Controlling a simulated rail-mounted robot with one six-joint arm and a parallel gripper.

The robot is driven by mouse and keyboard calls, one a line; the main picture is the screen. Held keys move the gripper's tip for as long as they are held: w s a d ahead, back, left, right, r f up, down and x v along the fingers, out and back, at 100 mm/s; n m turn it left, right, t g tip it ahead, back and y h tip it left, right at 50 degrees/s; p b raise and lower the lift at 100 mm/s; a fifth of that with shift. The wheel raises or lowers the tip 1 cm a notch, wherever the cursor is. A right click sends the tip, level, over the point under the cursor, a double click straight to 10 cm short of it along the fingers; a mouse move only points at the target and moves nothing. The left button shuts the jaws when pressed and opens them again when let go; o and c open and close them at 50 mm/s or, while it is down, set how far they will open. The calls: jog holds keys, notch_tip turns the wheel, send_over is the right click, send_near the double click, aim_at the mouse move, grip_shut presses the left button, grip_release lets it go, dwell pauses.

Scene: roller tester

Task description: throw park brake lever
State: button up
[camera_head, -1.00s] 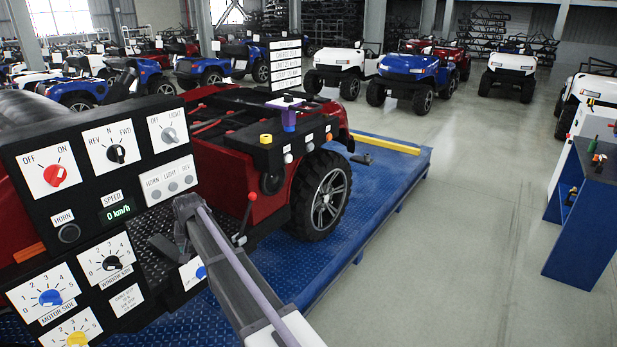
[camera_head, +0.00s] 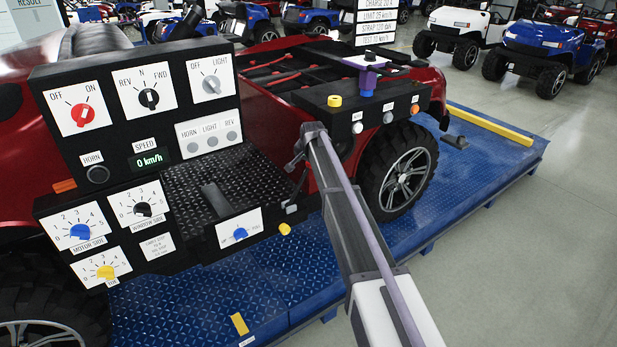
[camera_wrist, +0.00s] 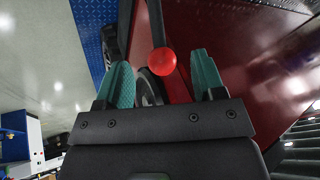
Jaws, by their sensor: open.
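A thin dark rod runs up from the knob. My gripper (camera_wrist: 160,66) is open, with clear gaps on both sides of the knob. I cannot tell how far ahead of the fingertips it is. In the head view my arm reaches in front of the red vehicle (camera_head: 110,170) and hides the knob. My fingers cannot be made out there.
The black control panel (camera_head: 160,128) with dials stands left of my arm. A pedal plate (camera_head: 216,197) and a blue-knob switch (camera_head: 240,234) sit below it. The rear wheel (camera_head: 402,175) is close on the right. The blue platform (camera_head: 190,310) lies underneath; the floor at right is clear.

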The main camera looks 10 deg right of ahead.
aim_at(308, 168)
jog(key=b+x, duration=0.4)
jog(key=x, duration=0.2)
jog(key=shift+w+f, duration=0.15)
jog(key=shift+f, duration=0.2)
jog(key=shift+r, duration=0.1)
jog(key=shift+d, duration=0.1)
jog(key=shift+c, duration=0.4)
grip_shut()
